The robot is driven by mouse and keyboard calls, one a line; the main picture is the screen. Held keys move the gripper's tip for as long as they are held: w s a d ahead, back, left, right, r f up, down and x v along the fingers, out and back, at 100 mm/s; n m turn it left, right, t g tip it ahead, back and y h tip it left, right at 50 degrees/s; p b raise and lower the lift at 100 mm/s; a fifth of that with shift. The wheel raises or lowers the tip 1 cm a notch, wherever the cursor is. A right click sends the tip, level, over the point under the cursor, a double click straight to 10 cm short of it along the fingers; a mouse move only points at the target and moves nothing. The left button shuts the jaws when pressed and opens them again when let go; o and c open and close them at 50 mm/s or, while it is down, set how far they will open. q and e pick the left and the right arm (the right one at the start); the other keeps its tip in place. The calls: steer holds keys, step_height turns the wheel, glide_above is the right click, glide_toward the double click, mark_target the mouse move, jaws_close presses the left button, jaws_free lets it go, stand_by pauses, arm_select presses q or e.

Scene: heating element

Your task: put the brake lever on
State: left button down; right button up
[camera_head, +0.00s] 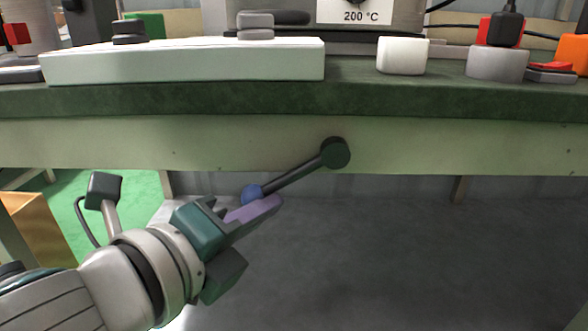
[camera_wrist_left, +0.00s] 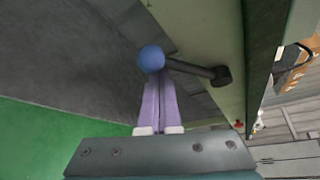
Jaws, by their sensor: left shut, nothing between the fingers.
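The brake lever (camera_head: 295,174) is a dark rod on a round dark hub (camera_head: 335,153) fixed to the bench's front panel. It slants down to the left and ends in a blue ball knob (camera_head: 251,195). My left gripper (camera_head: 276,203), with purple fingers, is at the knob, just below and beside it. In the left wrist view the shut fingers (camera_wrist_left: 158,84) reach up to the blue knob (camera_wrist_left: 151,58), and the lever rod (camera_wrist_left: 192,69) runs right from it. The fingers hold nothing. Whether the tips touch the knob I cannot tell. My right gripper is not in view.
The green-edged bench (camera_head: 450,104) spans the view above the lever. On it are a long white block (camera_head: 185,66), a white cube (camera_head: 402,57), a grey cylinder (camera_head: 497,63) and a device marked 200 °C (camera_head: 359,14). Space below the panel is open over grey floor (camera_head: 430,255).

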arm_select(q)
steer(key=r+m+p, duration=0.1)
steer(key=p, duration=0.2)
steer(key=a+r+m+y+p, duration=0.1)
steer(key=r+p, duration=0.1)
steer(key=p, duration=0.2)
steer(key=r+m+g+y+p, duration=0.1)
steer(key=r+p, duration=0.1)
steer(key=p, duration=0.1)
steer(key=shift+a+r, duration=0.1)
steer(key=shift+a, duration=0.3)
step_height(320, 180, up, 4)
steer(key=m+y+p, duration=0.1)
steer(key=p, duration=0.3)
steer(key=m+y+p, duration=0.2)
steer(key=p, duration=0.3)
steer(key=shift+f+y, duration=0.2)
steer(key=shift+y, duration=0.1)
steer(key=shift+d+r+m+g+p, duration=0.15)
steer(key=shift+r+m+g+p, duration=0.2)
steer(key=shift+p, duration=0.2)
steer(key=shift+w+d+r+p, duration=0.1)
steer(key=shift+d+r+p, duration=0.15)
steer(key=shift+p, duration=0.3)
